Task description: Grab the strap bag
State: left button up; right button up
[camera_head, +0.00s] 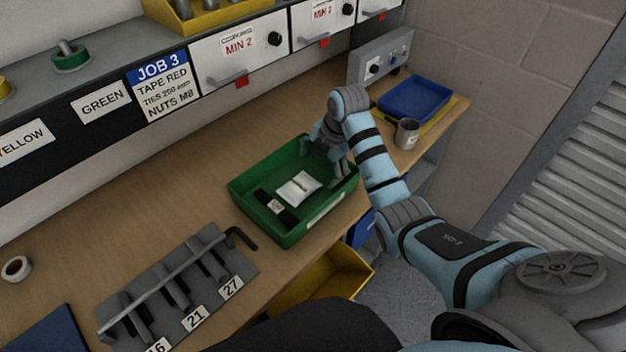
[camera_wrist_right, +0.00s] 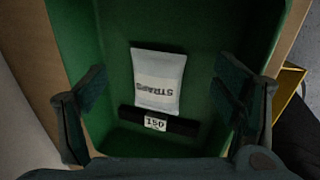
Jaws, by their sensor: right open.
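The strap bag (camera_head: 298,187) is a small white packet lying in the green tray (camera_head: 242,197) on the workbench. In the right wrist view the bag (camera_wrist_right: 157,84) shows the printed word "STRAPS" and lies between my open fingers, farther down in the tray. A black strip with a "150" label (camera_wrist_right: 155,124) lies beside it in the tray. My right gripper (camera_head: 325,158) is open and empty above the tray's far right part; in the right wrist view its two fingers (camera_wrist_right: 160,100) stand apart on either side of the bag, not touching it. My left gripper is not in view.
A grey tool rack (camera_head: 180,287) with numbered slots and a black hex key stands left of the tray. A grey mug (camera_head: 406,134) and a blue tray (camera_head: 414,98) are at the right end. Drawers and a label shelf line the back.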

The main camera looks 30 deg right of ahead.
aim_at(314, 176)
jog(key=b+x, duration=0.1)
jog(key=x, duration=0.5)
jog(key=shift+w+r, duration=0.1)
jog(key=shift+w, duration=0.05)
jog(key=shift+r, duration=0.1)
jog(key=shift+s, duration=0.25)
jog(key=c, duration=1.4)
